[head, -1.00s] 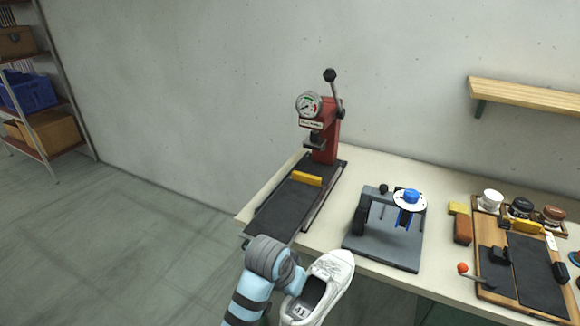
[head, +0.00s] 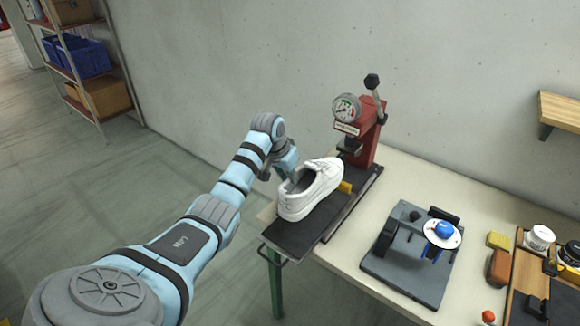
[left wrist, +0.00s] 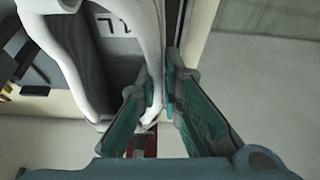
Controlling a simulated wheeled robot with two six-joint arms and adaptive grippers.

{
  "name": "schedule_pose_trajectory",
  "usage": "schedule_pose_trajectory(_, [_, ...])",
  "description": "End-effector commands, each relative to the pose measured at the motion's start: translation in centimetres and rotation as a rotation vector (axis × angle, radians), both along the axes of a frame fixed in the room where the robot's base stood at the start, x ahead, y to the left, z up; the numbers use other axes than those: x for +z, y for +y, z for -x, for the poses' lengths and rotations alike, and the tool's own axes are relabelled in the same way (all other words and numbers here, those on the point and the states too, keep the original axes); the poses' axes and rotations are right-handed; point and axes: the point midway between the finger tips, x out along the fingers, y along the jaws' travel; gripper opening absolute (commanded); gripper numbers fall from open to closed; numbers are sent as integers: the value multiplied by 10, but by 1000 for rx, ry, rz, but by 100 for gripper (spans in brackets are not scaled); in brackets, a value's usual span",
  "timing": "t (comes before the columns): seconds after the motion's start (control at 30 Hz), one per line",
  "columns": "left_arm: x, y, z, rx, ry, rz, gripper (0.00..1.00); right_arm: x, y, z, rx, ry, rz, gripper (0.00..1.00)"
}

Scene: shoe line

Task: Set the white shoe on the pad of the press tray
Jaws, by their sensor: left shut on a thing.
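The white shoe (head: 318,192) is over the dark pad (head: 303,236) of the press tray in the head view, sole down, toe toward the red press (head: 365,140). I cannot tell whether its sole touches the pad. My left gripper (head: 291,172) is at the shoe's left side, partly hidden by it. In the left wrist view the fingers (left wrist: 161,92) are shut on the rim wall of the shoe (left wrist: 148,30). My right gripper is not in view.
A yellow block (head: 345,187) is on the tray beside the shoe. A grey fixture with a blue-centred disc (head: 443,232) stands to the right on the bench. A wooden board (head: 523,270) with jars is farther right. Bare bench top lies between the tray and the fixture.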

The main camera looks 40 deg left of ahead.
Motion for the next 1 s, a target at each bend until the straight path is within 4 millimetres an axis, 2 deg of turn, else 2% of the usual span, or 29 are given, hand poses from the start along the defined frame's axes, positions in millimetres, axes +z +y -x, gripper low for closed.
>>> schedule_pose_trajectory(0.23, [-45, 0, 1, 1, 2, 1, 0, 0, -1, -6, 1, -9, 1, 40])
schedule_pose_trajectory(0.43, [-75, 1, 1, 2, -1, 0, 0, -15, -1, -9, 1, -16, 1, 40])
schedule_pose_trajectory(0.6, [-84, 2, 1, 2, -2, 0, 0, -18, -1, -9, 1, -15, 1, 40])
schedule_pose_trajectory(1.0, [-84, 2, 1, 4, -2, -1, 0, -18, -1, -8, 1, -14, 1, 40])
